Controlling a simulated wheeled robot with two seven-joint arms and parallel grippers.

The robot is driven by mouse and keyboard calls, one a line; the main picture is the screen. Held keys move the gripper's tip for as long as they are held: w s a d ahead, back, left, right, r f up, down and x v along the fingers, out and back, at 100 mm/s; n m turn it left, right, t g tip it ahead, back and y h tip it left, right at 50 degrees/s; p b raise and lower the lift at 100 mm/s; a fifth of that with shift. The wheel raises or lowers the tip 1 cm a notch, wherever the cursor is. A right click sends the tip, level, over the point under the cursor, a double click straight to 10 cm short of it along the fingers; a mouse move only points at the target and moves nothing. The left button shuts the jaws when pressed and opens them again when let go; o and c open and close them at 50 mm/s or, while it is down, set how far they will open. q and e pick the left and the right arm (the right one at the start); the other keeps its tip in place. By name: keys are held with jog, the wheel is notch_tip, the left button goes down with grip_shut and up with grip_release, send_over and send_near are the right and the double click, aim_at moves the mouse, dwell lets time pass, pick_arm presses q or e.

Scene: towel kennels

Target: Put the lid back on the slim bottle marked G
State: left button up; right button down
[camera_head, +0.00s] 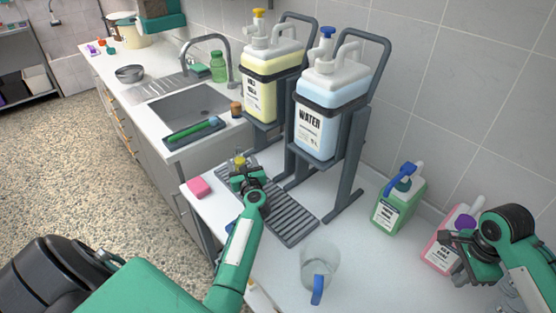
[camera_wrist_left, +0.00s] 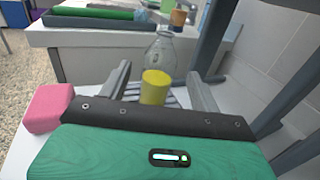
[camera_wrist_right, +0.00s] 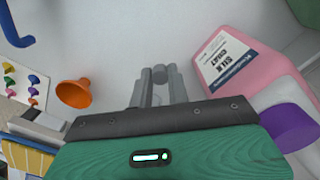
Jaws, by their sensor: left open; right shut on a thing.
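A clear, narrow-necked bottle (camera_wrist_left: 164,55) stands beyond my left gripper in the left wrist view; no G is readable. My left gripper (camera_wrist_left: 160,85) is open, low over the grey drain rack, and shows in the head view (camera_head: 243,168). My right gripper (camera_wrist_right: 158,80) is shut on a small grey round piece (camera_wrist_right: 159,74); whether it is the lid is unclear. In the head view, the right gripper (camera_head: 455,243) is beside the pink bottle (camera_head: 440,250).
Yellow and blue jugs (camera_head: 330,110) stand on grey frames behind the drain rack (camera_head: 288,215). A green bottle (camera_head: 398,205) stands near the wall. A clear pitcher (camera_head: 318,262) is at the front. A pink sponge (camera_head: 198,188) lies left. An orange funnel (camera_wrist_right: 74,93) is near my right gripper.

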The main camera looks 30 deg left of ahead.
pick_arm(q)
jog(key=shift+w+a+r, duration=0.2)
jog(key=shift+a, duration=0.1)
jog(key=shift+p+x, duration=0.65)
jog(key=shift+x, duration=1.6)
jog(key=shift+s, duration=0.1)
jog(key=c, duration=1.1)
